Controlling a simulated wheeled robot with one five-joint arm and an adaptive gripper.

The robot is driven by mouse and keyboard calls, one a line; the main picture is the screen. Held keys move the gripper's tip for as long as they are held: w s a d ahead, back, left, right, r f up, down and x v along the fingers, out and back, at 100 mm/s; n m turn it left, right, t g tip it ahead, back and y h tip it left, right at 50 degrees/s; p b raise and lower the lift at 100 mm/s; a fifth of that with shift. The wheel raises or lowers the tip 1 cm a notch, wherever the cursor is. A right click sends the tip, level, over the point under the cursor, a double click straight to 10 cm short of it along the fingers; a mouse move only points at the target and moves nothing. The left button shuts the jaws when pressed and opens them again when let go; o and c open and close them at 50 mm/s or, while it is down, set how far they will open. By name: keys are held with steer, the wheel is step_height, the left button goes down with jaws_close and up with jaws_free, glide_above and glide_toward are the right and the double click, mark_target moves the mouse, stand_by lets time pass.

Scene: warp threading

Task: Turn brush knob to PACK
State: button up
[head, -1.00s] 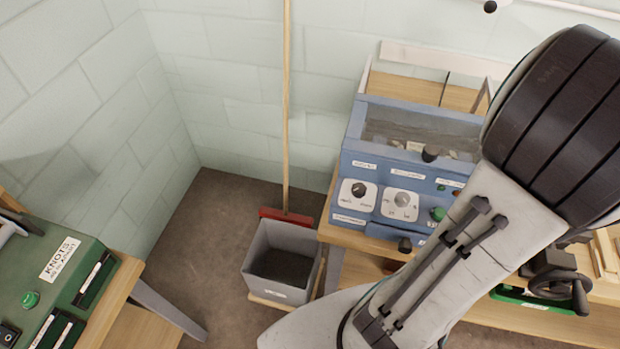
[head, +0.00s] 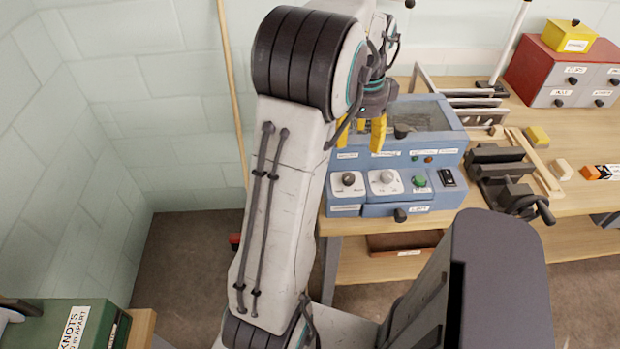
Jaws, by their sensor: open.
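The blue machine (head: 405,160) stands on the wooden bench and has two round knobs on white dial plates on its sloped front. The left knob (head: 348,180) is dark, and the right knob (head: 386,177) is grey. The small labels are too blurred to read, so I cannot tell which knob is the brush knob or where PACK is. My gripper (head: 370,127), with yellow fingertips, is open and empty above the machine's left part, apart from the knobs. My arm hides some of the area left of the machine.
A green button (head: 419,181) and a black switch (head: 447,177) sit right of the knobs. A dark vise (head: 505,180) stands right of the machine. A red cabinet (head: 540,75) is at the back right. A green box (head: 70,325) is at lower left.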

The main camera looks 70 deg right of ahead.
mark_target(349, 176)
steer(key=shift+w+a+f+m+y+p, duration=0.1)
steer(key=shift+w+a+f+m, duration=0.1)
steer(key=shift+f+m, duration=1.65)
steer(key=shift+w+a+f+m+y+p, duration=0.1)
steer(key=shift+a+f+m, duration=0.15)
steer(key=shift+f+m, duration=1.6)
steer(key=shift+w+a+f+m+y+p, duration=0.1)
steer(key=shift+a+f+m, duration=0.1)
steer(key=shift+f+m, duration=1.65)
steer(key=shift+f+n, duration=0.3)
steer(key=shift+n, duration=0.05)
steer(key=shift+c, duration=0.4)
